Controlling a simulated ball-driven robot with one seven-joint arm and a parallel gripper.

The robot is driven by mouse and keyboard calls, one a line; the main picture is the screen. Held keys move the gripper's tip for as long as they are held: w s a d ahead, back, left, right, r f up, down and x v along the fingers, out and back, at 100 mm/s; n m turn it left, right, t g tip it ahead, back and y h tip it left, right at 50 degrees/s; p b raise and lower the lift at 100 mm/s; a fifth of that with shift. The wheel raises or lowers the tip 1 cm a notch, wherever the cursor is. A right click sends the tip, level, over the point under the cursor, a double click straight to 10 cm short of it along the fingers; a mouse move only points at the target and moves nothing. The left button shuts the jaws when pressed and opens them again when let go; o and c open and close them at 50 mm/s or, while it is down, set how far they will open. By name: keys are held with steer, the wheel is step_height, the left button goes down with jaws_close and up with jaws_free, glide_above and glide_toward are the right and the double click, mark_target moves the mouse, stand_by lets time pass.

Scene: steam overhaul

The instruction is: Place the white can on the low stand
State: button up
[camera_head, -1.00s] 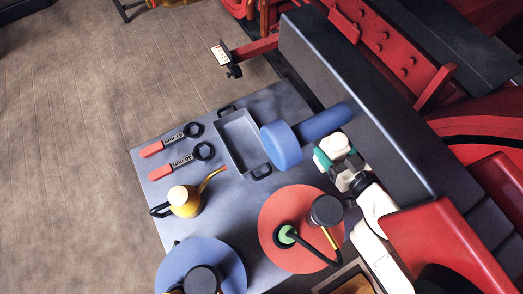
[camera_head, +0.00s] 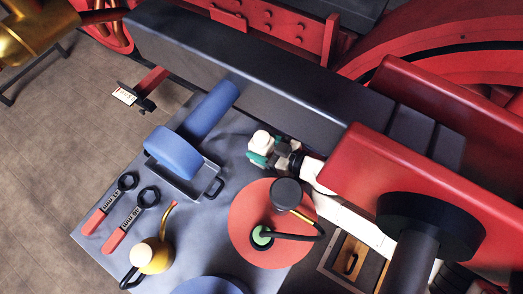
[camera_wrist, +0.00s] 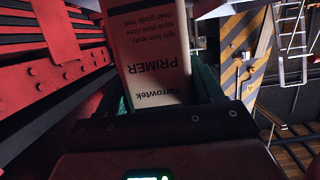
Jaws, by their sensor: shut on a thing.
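The white can (camera_head: 262,140) is in my gripper (camera_head: 259,158), above the far edge of the table, close to the dark beam. In the wrist view the can (camera_wrist: 157,52) fills the space between the green fingers, and its PRIMER label reads upside down. The gripper is shut on it. I cannot tell which thing, if any in view, is the low stand. A red round disc (camera_head: 245,222) lies on the table in front of the gripper, with a dark-headed, green-based item on it.
The grey table (camera_head: 205,255) also bears a tray (camera_head: 205,187), a blue mallet-like piece (camera_head: 174,155), two red-handled wrenches (camera_head: 118,232), a yellow oil can (camera_head: 152,255) and a blue disc (camera_head: 210,287). A dark beam (camera_head: 250,70) borders it. A wooden box (camera_head: 352,262) stands at right.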

mark_target(270, 155)
steer(key=shift+f, duration=1.35)
steer(key=shift+f+b, duration=0.15)
steer(key=shift+b, duration=0.25)
steer(key=o, duration=1.4)
steer(key=shift+c, duration=0.2)
steer(key=p+v, duration=0.2)
steer(key=v, duration=1)
